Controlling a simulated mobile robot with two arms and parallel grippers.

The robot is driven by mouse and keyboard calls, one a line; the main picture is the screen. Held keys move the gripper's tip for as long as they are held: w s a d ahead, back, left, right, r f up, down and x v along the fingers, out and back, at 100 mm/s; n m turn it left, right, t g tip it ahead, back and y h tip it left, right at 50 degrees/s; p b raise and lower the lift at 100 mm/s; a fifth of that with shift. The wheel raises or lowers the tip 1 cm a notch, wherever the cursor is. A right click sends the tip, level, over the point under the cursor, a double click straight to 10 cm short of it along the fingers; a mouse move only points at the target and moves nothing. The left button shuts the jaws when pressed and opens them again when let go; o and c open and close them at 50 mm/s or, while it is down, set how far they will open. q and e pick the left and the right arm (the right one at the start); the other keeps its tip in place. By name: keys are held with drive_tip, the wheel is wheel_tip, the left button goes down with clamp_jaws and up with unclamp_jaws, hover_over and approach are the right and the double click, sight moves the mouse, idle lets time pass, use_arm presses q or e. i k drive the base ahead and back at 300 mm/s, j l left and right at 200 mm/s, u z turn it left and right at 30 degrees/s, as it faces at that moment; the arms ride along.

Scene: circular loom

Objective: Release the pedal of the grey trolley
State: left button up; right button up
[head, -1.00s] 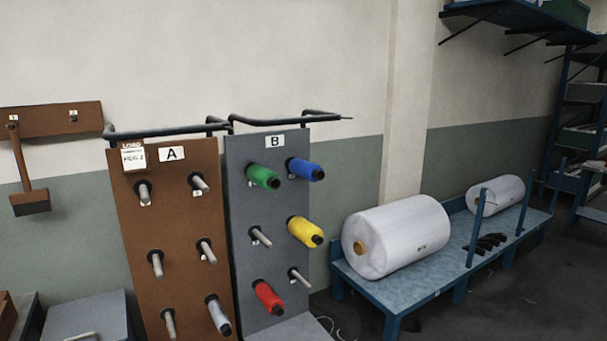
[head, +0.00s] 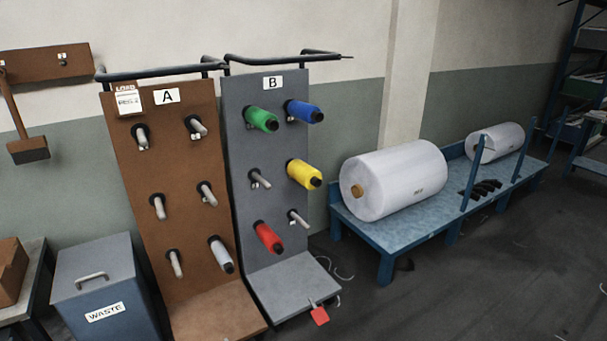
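The grey trolley (head: 247,208), labelled B, stands upright in the middle of the head view, with its base plate (head: 293,290) low at the front. A red pedal (head: 319,315) sticks out from the front edge of that base, near the bottom of the view. The trolley's pegs carry a green bobbin (head: 261,118), a blue bobbin (head: 304,111), a yellow bobbin (head: 303,173) and a red bobbin (head: 267,237). Two pegs are bare. Neither of my grippers shows in the view.
The brown trolley (head: 182,240), labelled A, stands close at the left of the grey one. A waste bin (head: 100,290) stands further left. A blue bench (head: 385,235) with white rolls runs along the right wall.

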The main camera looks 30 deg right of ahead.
sight(320, 317)
drive_tip(key=z, duration=1.15)
drive_tip(key=u, duration=0.4)
drive_tip(key=i+l+u, duration=0.2)
drive_tip(key=u, duration=0.15)
drive_tip(key=i+l+u, duration=0.15)
drive_tip(key=l+u, duration=0.15)
drive_tip(key=i+l+u, duration=0.15)
drive_tip(key=l+u, duration=0.2)
drive_tip(key=i+l, duration=0.1)
drive_tip(key=l, duration=0.4)
drive_tip(key=i+l+u, duration=0.1)
drive_tip(key=l, duration=0.4)
drive_tip(key=i+l, duration=0.15)
drive_tip(key=l, duration=0.35)
drive_tip(key=i+l+u, duration=0.15)
drive_tip(key=l, duration=0.85)
